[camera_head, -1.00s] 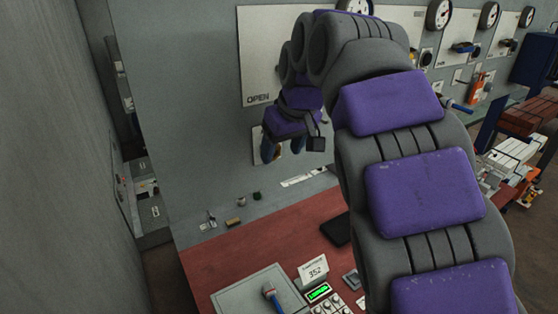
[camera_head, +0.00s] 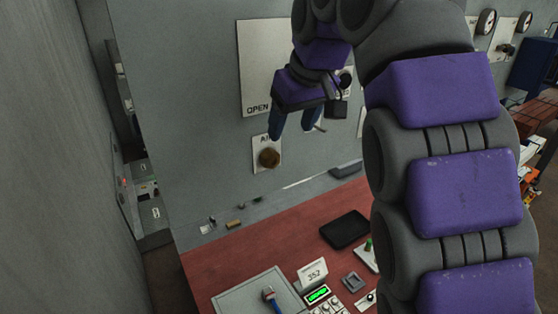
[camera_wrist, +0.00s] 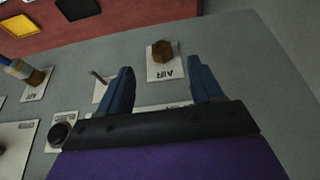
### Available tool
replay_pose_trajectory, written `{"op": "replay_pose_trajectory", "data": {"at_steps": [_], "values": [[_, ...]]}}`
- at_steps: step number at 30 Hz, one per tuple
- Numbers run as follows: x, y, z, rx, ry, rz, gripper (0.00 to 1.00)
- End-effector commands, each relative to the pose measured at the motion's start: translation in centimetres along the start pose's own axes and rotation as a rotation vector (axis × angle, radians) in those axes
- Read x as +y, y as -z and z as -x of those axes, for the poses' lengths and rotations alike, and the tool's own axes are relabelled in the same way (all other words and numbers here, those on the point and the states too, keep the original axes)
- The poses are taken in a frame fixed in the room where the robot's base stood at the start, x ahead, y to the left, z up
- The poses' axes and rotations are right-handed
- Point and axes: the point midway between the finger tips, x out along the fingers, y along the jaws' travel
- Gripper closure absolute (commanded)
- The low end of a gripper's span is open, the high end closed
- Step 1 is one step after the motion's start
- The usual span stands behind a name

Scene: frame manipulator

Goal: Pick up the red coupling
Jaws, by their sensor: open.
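I cannot make out a red coupling in either current view. My gripper (camera_head: 295,129) is open and empty in front of the grey wall panel. In the wrist view my gripper (camera_wrist: 163,70) shows two blue fingers spread apart. A brown-brass fitting (camera_wrist: 162,50) on a white plate marked AIR shows beyond and between the fingertips, apart from them. The same fitting (camera_head: 269,158) is just below the fingers in the head view. A second brass fitting (camera_wrist: 37,77) with a blue and white part sits on another plate at left.
A red bench top (camera_head: 235,262) runs below the panel, with a black pad (camera_head: 345,229), a card marked 352 (camera_head: 312,272) and a grey tray (camera_head: 250,293) on it. A black knob (camera_wrist: 59,134) is left of my gripper. My arm hides much of the right.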

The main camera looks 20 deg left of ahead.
Motion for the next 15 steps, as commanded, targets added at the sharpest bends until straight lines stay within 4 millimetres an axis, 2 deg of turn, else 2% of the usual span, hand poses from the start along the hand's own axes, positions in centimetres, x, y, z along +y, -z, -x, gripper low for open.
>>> {"op": "replay_pose_trajectory", "data": {"at_steps": [1,7,15], "values": [[0.0,0.2,1.2,0.0,0.0,-0.001,0.34],[0.1,0.3,4.3,0.001,0.001,-0.001,0.34],[-0.2,0.3,5.3,0.005,0.0,0.002,0.34]]}}
